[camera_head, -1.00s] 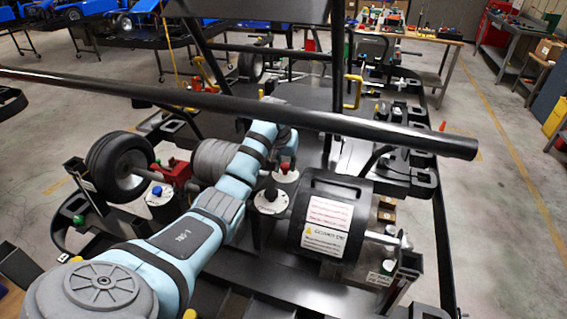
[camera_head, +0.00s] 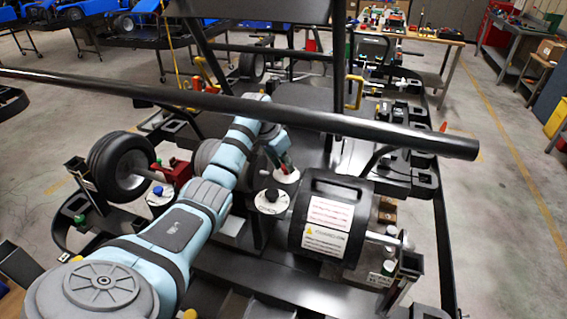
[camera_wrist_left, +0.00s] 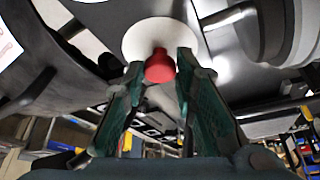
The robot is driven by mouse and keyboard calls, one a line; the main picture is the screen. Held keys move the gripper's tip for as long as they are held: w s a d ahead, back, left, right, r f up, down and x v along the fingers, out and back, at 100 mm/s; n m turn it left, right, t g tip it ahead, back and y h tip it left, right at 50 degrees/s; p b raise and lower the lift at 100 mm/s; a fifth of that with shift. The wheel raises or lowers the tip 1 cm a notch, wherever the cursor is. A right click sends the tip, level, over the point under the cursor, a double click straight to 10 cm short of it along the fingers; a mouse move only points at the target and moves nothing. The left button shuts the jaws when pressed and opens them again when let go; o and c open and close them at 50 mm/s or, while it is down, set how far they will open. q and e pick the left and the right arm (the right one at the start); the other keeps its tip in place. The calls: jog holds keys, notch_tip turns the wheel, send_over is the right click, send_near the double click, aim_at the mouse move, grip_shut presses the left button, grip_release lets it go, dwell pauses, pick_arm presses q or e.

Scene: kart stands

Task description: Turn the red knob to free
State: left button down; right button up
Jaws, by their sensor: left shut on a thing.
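The red knob (camera_wrist_left: 160,66) sits on a round white dial (camera_wrist_left: 140,38) in the left wrist view. My left gripper (camera_wrist_left: 160,68) has one green-padded finger on each side of the knob and is shut on it. In the head view my left gripper (camera_head: 285,163) reaches down to the white dial (camera_head: 289,177) behind the black drum. Its fingers mostly hide the red knob there. Any lettering on the dial is too small to read. My right gripper is not in view.
A second white dial with a black knob (camera_head: 271,195) stands just in front. The black drum (camera_head: 330,218) with warning labels is to the right. A blue knob (camera_head: 158,190) and a wheel (camera_head: 122,165) are to the left. A long dark bar (camera_head: 240,108) crosses above the stand.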

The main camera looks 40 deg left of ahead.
pick_arm(q)
jog(key=shift+f+m+h, duration=0.1)
jog(key=shift+m+h, duration=0.2)
jog(key=shift+m, duration=0.3)
jog(key=c, duration=1.6)
grip_release()
jog(key=o, duration=0.3)
jog(key=shift+w, duration=0.15)
jog(key=v, duration=1.2)
jog(key=shift+w, duration=0.15)
